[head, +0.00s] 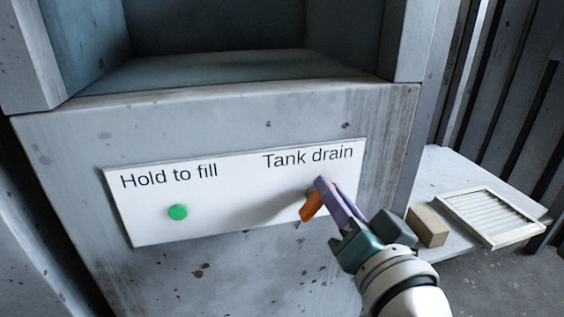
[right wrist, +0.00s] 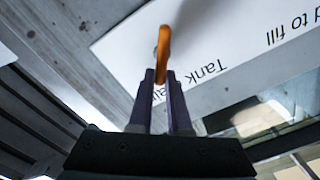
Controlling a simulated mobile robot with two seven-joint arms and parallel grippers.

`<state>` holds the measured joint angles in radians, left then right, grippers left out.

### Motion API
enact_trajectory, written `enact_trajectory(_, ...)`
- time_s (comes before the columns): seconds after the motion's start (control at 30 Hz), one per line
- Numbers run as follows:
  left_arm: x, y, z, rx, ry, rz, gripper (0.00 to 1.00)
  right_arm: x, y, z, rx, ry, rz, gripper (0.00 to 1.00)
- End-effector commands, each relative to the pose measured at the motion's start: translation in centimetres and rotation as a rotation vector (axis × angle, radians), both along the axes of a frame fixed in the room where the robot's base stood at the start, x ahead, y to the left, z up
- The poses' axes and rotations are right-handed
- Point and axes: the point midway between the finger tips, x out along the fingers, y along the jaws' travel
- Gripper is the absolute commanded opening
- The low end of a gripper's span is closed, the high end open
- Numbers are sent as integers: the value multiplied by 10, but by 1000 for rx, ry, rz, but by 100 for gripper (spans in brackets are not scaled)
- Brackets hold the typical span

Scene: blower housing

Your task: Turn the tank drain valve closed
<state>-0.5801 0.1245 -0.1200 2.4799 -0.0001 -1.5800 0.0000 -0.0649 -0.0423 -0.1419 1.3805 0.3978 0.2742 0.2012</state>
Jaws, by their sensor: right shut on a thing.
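The tank drain valve's orange handle (head: 312,204) sits below the words "Tank drain" on the white label plate (head: 150,228). My right gripper (head: 328,194) is at the handle, its purple fingers shut on it. In the right wrist view the orange handle (right wrist: 163,48) stands between the two fingertips (right wrist: 161,80). The valve's stem is mostly hidden by the fingers. My left gripper is in neither view.
A green button (head: 177,212) is under "Hold to fill" on the left of the plate. To the right, a low grey bench (head: 450,172) bears a brown block (head: 428,226) and a white louvred grille (head: 490,214). An open recess (head: 215,70) is above the panel.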

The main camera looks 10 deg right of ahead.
Motion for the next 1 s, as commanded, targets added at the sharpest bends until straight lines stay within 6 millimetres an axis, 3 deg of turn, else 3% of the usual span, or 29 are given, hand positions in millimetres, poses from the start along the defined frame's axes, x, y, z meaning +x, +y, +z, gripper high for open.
enact_trajectory(0.6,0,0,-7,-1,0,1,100,0,-9,-14,578,20,0,0)
enact_trajectory(1.0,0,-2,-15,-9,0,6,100,0,-10,-21,852,31,0,0)
